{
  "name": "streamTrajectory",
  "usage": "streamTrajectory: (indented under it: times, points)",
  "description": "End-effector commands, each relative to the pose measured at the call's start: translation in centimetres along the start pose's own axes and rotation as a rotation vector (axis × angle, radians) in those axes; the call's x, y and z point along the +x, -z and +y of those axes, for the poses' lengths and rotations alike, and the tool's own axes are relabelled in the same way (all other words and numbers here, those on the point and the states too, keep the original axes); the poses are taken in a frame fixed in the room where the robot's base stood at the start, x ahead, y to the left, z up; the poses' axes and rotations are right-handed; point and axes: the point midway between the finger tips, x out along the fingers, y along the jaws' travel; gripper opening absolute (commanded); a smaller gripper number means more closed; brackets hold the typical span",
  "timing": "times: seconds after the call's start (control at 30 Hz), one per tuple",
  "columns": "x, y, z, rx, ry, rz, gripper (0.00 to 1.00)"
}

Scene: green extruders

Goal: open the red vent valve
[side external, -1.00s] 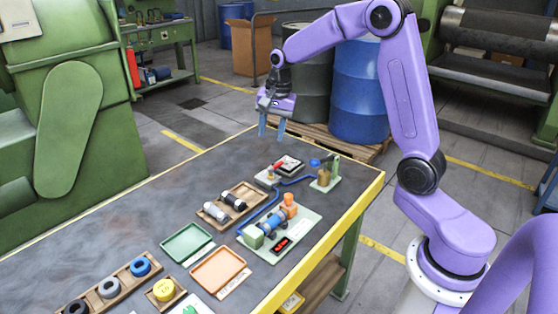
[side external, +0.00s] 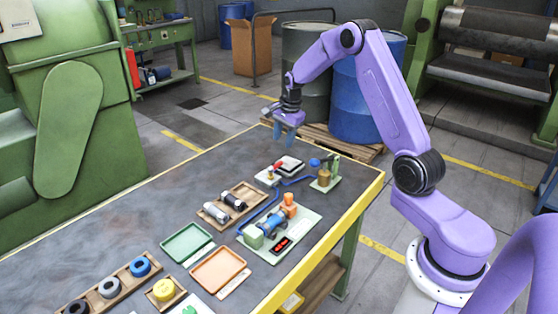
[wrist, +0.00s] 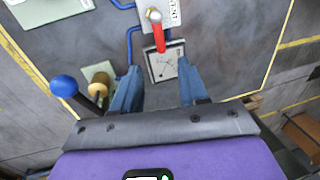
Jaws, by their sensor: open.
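The red vent valve shows in the side view as a small red lever (side external: 277,167) on a pale plate near the table's far end. In the wrist view its red handle (wrist: 158,36) runs from a metal pivot on a plate lettered "VENT" toward a square dial gauge (wrist: 164,67). My gripper (side external: 284,136) is above the table's far end, higher than the valve and apart from it. Its two blue fingers are spread and empty. In the wrist view the gripper (wrist: 158,78) straddles the gauge, with the red handle ahead of the fingertips.
A blue-knobbed lever (side external: 315,163) stands right of the valve, and it shows left of my fingers in the wrist view (wrist: 63,86). Blue tubing (side external: 263,208) runs to a pale green fixture plate (side external: 300,230). A wooden tray (side external: 241,190) with cylinders sits nearer. Drums stand behind.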

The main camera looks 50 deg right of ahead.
Motion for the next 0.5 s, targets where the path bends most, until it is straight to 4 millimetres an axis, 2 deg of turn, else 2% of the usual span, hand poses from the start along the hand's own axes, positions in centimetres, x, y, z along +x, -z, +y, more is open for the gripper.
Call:
streamTrajectory:
  times: [0.03,0.3,0.5]
  points:
    - [1.1,0.0,0.1,0.000,-0.004,-0.002,0.43]
    - [6.0,-0.1,0.1,-0.001,-0.003,-0.002,0.43]
    - [8.7,0.0,0.0,-0.001,0.000,-0.001,0.43]
